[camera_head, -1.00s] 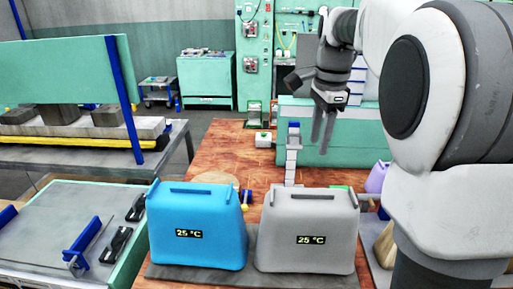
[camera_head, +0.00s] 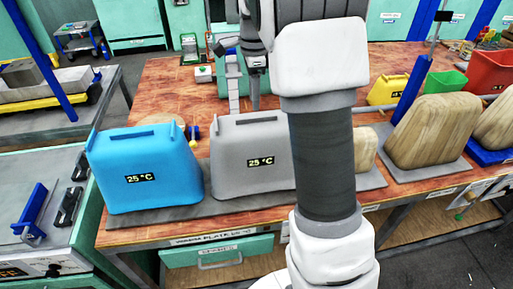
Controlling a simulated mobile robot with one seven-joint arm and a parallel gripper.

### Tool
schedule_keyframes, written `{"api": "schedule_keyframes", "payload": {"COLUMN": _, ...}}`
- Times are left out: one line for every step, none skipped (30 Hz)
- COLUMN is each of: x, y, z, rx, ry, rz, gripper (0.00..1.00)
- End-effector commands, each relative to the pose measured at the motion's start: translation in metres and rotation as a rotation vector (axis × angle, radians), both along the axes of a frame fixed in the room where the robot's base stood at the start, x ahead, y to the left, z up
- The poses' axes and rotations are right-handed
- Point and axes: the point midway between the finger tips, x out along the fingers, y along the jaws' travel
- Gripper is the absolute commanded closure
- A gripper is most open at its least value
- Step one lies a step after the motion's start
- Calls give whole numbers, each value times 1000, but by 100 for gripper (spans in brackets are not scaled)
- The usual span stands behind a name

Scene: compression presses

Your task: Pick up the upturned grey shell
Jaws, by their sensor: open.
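The grey shell (camera_head: 240,175) stands on the dark warming plate at the table's front, with its narrow end up and a slot-like handle on top. Its display reads 25 °C. My arm hides its right part. My gripper (camera_head: 256,102) points down behind the grey shell in the picture, apart from it. It is open and empty, with its fingers nearly in line with the view.
A blue shell (camera_head: 150,195), also reading 25 °C, stands close to the left. A pale stepped column (camera_head: 233,88) rises just left of my gripper. Wooden shells (camera_head: 432,130), a yellow bin (camera_head: 385,92) and a blue post (camera_head: 412,90) stand to the right.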

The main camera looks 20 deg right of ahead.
Motion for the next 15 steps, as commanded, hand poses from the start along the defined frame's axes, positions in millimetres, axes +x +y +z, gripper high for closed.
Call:
{"api": "schedule_keyframes", "payload": {"x": 0, "y": 0, "z": -3, "rx": 0, "ry": 0, "rz": 0, "gripper": 55}}
{"api": "schedule_keyframes", "payload": {"x": 0, "y": 0, "z": -5, "rx": 0, "ry": 0, "rz": 0, "gripper": 55}}
{"api": "schedule_keyframes", "payload": {"x": 0, "y": 0, "z": -6, "rx": 0, "ry": 0, "rz": 0, "gripper": 55}}
{"api": "schedule_keyframes", "payload": {"x": 0, "y": -1, "z": -8, "rx": 0, "ry": 1, "rz": 0, "gripper": 55}}
{"api": "schedule_keyframes", "payload": {"x": 0, "y": -1, "z": -11, "rx": 0, "ry": 2, "rz": 0, "gripper": 55}}
{"api": "schedule_keyframes", "payload": {"x": 0, "y": -2, "z": -16, "rx": 0, "ry": 1, "rz": 0, "gripper": 55}}
{"api": "schedule_keyframes", "payload": {"x": 0, "y": -3, "z": -20, "rx": 0, "ry": 2, "rz": 0, "gripper": 55}}
{"api": "schedule_keyframes", "payload": {"x": 0, "y": -4, "z": -25, "rx": 1, "ry": 3, "rz": 0, "gripper": 55}}
{"api": "schedule_keyframes", "payload": {"x": 0, "y": -6, "z": -32, "rx": 1, "ry": 3, "rz": 0, "gripper": 55}}
{"api": "schedule_keyframes", "payload": {"x": 0, "y": -7, "z": -36, "rx": 1, "ry": 4, "rz": 0, "gripper": 55}}
{"api": "schedule_keyframes", "payload": {"x": 0, "y": -7, "z": -40, "rx": 1, "ry": 3, "rz": 0, "gripper": 55}}
{"api": "schedule_keyframes", "payload": {"x": 0, "y": -7, "z": -46, "rx": 0, "ry": 2, "rz": 1, "gripper": 55}}
{"api": "schedule_keyframes", "payload": {"x": 0, "y": -7, "z": -49, "rx": 0, "ry": 2, "rz": 1, "gripper": 55}}
{"api": "schedule_keyframes", "payload": {"x": 0, "y": -7, "z": -52, "rx": 0, "ry": 1, "rz": 0, "gripper": 55}}
{"api": "schedule_keyframes", "payload": {"x": 0, "y": -7, "z": -55, "rx": 0, "ry": 1, "rz": 1, "gripper": 55}}
